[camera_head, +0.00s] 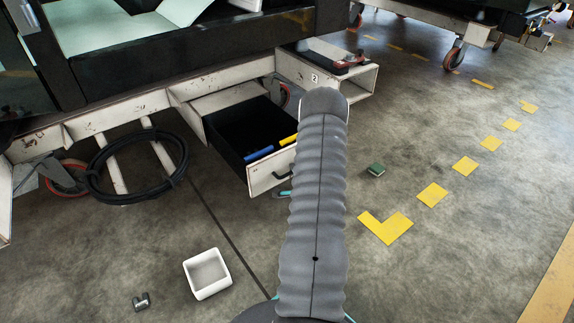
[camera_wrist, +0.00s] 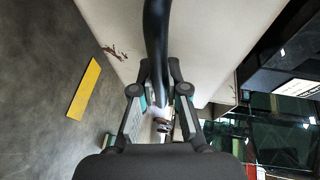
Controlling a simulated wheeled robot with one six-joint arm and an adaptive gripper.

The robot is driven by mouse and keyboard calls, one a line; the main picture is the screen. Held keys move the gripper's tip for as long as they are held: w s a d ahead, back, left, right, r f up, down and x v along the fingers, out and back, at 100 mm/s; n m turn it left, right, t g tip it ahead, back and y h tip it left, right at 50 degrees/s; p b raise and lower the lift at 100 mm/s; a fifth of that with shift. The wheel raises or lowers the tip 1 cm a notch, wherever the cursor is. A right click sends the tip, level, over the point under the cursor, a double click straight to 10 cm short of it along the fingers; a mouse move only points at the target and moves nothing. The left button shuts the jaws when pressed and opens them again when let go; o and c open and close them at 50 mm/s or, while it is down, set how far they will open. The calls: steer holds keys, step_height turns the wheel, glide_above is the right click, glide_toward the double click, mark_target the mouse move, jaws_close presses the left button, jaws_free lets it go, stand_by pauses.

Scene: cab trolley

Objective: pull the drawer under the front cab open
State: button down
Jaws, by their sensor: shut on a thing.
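The drawer (camera_head: 272,170) under the front cab stands pulled out of its white housing, its black inside showing. A blue thing (camera_head: 258,154) and a yellow thing (camera_head: 288,141) lie in it. Its dark handle (camera_head: 283,174) is on the white front panel, partly hidden behind my arm in the head view. In the wrist view the handle (camera_wrist: 156,35) is a thick black bar running between the fingers of my gripper (camera_wrist: 159,80), which is shut on it. The white drawer front (camera_wrist: 205,35) is close beyond. My arm hides most of the gripper in the head view.
A coiled black cable (camera_head: 133,198) hangs at the left of the trolley. Yellow floor marks (camera_head: 432,194) run along the right, where the floor is mostly clear.

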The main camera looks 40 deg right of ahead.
steer(key=shift+s+a, duration=0.15)
steer(key=shift+s, duration=1.2)
steer(key=c, duration=1.2)
jaws_free()
steer(key=v, duration=1.2)
steer(key=shift+w+r, duration=0.1)
